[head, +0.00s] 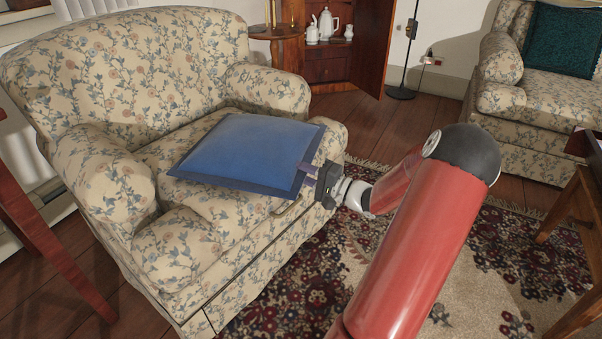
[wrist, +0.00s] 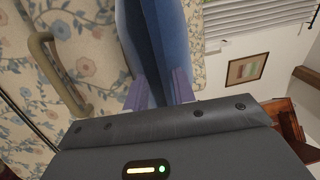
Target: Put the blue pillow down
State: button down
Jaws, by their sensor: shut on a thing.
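The blue pillow (head: 243,150) is square with a darker blue border. In the head view it lies roughly flat over the seat of a floral armchair (head: 190,235); I cannot tell whether it touches the seat cushion. My gripper (head: 308,168) is at the pillow's right edge, with its fingers shut on the border. In the wrist view the pillow (wrist: 155,45) appears edge-on between the two purple fingers (wrist: 160,90). The part of the seat under the pillow is hidden.
A tan curved handle-like thing (wrist: 55,75) shows beside the chair fabric in the wrist view. A floral sofa (head: 540,95) with a dark green cushion (head: 565,40) stands at the right. A wooden side table (head: 276,36) stands behind the armchair. A patterned rug (head: 480,260) covers the floor.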

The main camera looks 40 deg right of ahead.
jog(key=c, duration=1.1)
grip_release()
jog(key=shift+c, duration=0.2)
